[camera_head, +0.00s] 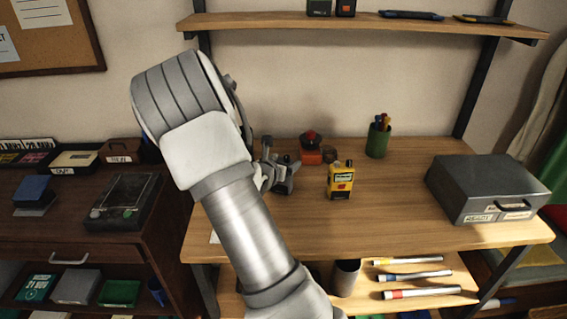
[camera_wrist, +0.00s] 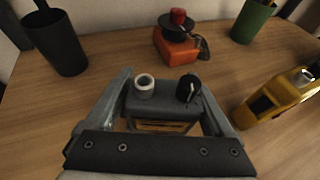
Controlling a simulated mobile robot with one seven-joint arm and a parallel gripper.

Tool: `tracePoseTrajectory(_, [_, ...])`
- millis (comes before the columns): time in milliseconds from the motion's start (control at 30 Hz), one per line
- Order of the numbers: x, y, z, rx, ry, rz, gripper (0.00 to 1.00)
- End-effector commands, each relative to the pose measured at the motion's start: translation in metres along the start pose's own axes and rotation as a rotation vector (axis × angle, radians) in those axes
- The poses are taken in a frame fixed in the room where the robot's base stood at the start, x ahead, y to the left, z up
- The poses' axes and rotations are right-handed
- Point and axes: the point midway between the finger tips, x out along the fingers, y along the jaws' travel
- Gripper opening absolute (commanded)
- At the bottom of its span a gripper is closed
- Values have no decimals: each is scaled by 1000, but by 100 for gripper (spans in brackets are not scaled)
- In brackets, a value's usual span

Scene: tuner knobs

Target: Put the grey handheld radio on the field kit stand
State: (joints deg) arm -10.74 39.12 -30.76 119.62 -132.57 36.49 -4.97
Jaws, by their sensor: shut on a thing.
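The grey handheld radio (camera_wrist: 162,107) is a dark grey box with a pale ring-shaped knob and a black knob on top. My gripper (camera_wrist: 164,100) is shut on it, one finger on each side, in the wrist view. The radio's lower part is hidden by my gripper. In the head view my gripper (camera_head: 276,172) is over the left part of the wooden table, and the arm covers much of that area. I cannot tell whether the radio touches the table. I cannot tell for sure which thing is the field kit stand.
A yellow radio (camera_head: 341,180) stands right of my gripper. Behind are a red-orange object with a black disc (camera_wrist: 178,45), a black cup (camera_wrist: 57,42) and a green cup (camera_head: 378,140). A grey case (camera_head: 485,185) sits at right. A dark cabinet (camera_head: 60,228) stands left.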

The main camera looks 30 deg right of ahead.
Motion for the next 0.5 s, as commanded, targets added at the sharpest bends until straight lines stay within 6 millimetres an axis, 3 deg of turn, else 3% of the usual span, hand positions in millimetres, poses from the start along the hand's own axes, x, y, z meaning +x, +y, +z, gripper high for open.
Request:
tracePoseTrajectory(167, [2,0,-4,1,-2,0,11])
tracePoseTrajectory(200, [1,0,-3,0,0,0,92])
tracePoseTrajectory(267, [1,0,-3,0,0,0,100])
tracePoseTrajectory(500, [1,0,-2,-1,0,0,100])
